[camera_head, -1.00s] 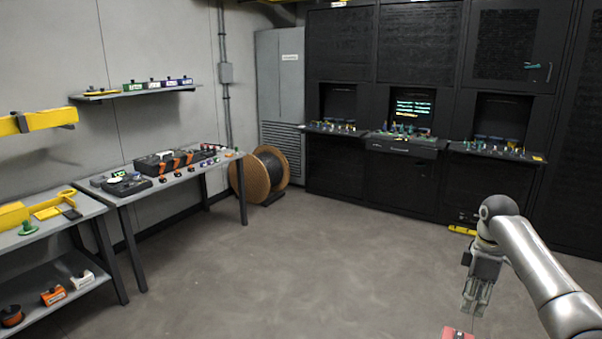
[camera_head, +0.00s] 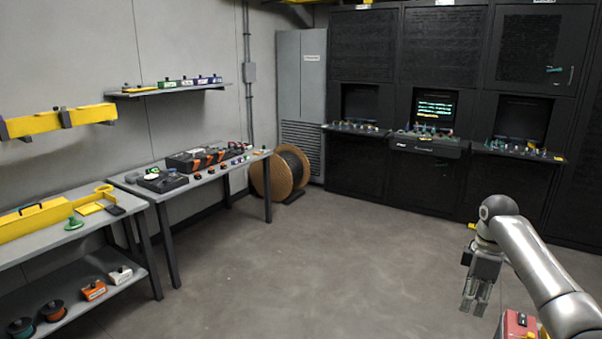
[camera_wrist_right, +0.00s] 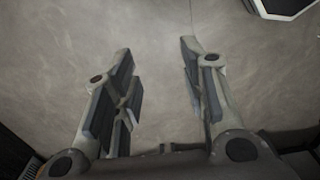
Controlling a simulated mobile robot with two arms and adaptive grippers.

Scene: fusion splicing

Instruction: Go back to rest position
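My right gripper (camera_head: 476,298) hangs pointing down at the lower right of the head view, over the bare floor and away from the tables. In the right wrist view the gripper (camera_wrist_right: 157,50) has its two fingers spread apart, with nothing between them but floor. My right arm comes in from the lower right edge. My left gripper is not in view.
A red case (camera_head: 517,325) shows at the bottom edge, just right of the right gripper. Workbenches with tools (camera_head: 150,189) line the left wall. A cable drum (camera_head: 270,175) and black cabinets (camera_head: 365,168) stand behind. The middle floor is clear.

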